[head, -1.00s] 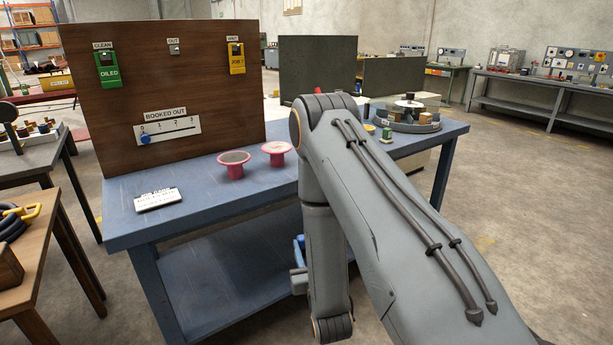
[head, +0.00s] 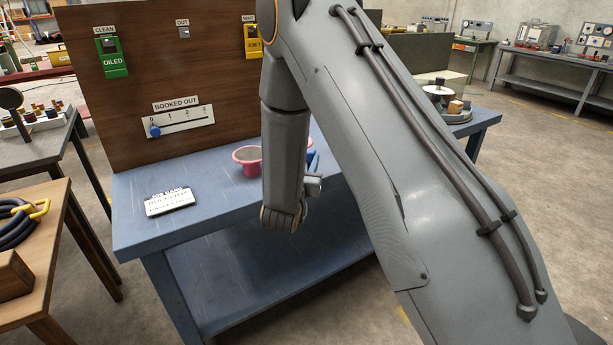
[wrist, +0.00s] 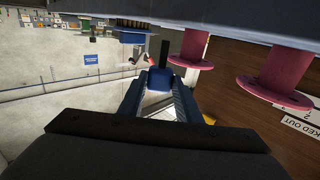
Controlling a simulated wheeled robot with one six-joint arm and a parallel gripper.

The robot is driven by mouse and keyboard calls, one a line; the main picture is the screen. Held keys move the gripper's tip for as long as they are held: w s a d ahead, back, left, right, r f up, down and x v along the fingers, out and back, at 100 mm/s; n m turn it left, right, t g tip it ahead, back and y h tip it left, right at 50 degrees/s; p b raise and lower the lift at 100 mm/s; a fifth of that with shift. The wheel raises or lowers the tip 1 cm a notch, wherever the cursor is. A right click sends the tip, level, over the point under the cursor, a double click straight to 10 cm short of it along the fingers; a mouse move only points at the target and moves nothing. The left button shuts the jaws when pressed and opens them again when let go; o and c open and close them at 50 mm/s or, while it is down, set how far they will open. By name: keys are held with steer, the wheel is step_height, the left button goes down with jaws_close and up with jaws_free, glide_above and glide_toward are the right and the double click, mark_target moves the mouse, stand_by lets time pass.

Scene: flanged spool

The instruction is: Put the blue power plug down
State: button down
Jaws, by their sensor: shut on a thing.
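The blue power plug (wrist: 158,80) shows in the wrist view between the fingers of my gripper (wrist: 157,90), with a black part sticking out beyond it. My gripper is shut on it. In the head view only a bit of blue (head: 311,159) shows beside my wrist, in front of the bench top, and my arm hides most of the gripper. I cannot tell how high the plug is above the blue bench (head: 225,210). It seems apart from any surface.
A pink flanged spool (head: 247,158) stands on the bench just left of my arm, and a second shows in the wrist view (wrist: 190,50). A white card (head: 170,201) lies at the bench's left. A brown board (head: 150,90) stands behind.

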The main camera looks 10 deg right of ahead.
steer(key=shift+f+p, duration=0.45)
steer(key=shift+f, duration=2.55)
steer(key=shift+f, duration=0.15)
steer(key=c, duration=1.3)
jaws_free()
